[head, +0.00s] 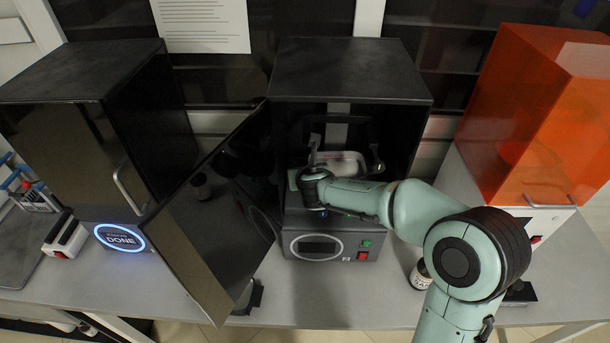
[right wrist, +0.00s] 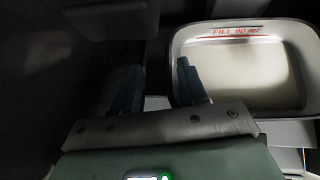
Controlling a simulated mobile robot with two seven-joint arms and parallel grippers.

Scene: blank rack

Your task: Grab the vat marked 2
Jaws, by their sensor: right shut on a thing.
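A pale vat (head: 340,163) with a light metal rim sits inside the open middle printer (head: 350,70). It also shows in the right wrist view (right wrist: 245,70), where its far edge carries a red "FILL 90 ml" label. I cannot read a number 2 on it. My right gripper (head: 308,180) reaches into the printer at the vat's near left side. In the right wrist view its fingers (right wrist: 158,88) are at the vat's left edge, shut on the vat; the exact contact is dark and hard to see. My left gripper is not in view.
The middle printer's dark door (head: 215,220) stands open to the left. A closed printer (head: 80,130) showing "DONE" is at the left, and an orange-covered printer (head: 540,110) is at the right. A small bottle (head: 420,275) stands on the bench (head: 345,300) beside my right arm.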

